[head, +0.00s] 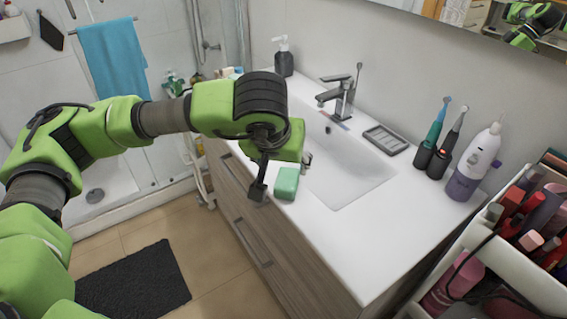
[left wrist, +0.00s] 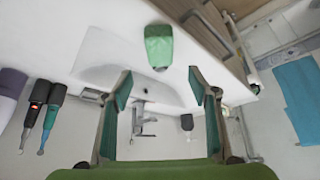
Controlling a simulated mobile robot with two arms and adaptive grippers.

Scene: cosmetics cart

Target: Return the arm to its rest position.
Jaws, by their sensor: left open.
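My left gripper (head: 281,176) hangs above the front edge of the sink counter, its fingers apart. In the left wrist view, its two fingers (left wrist: 160,84) are spread with nothing between them. A green block like a soap bar (head: 287,185) lies on the white counter near the front edge, just below the gripper. The green block also shows in the left wrist view (left wrist: 158,46), beyond the fingertips and clear of them. My left arm reaches in from the left, bent at the elbow. My right gripper is not in either view.
The sink basin (head: 335,165) and faucet (head: 341,96) are behind the gripper. A soap dish (head: 387,139), toothbrushes (head: 437,140) and a white-purple bottle (head: 476,165) stand to the right. A cart (head: 520,275) full of cosmetics is at right front. Open floor (head: 218,280) lies left of the cabinet.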

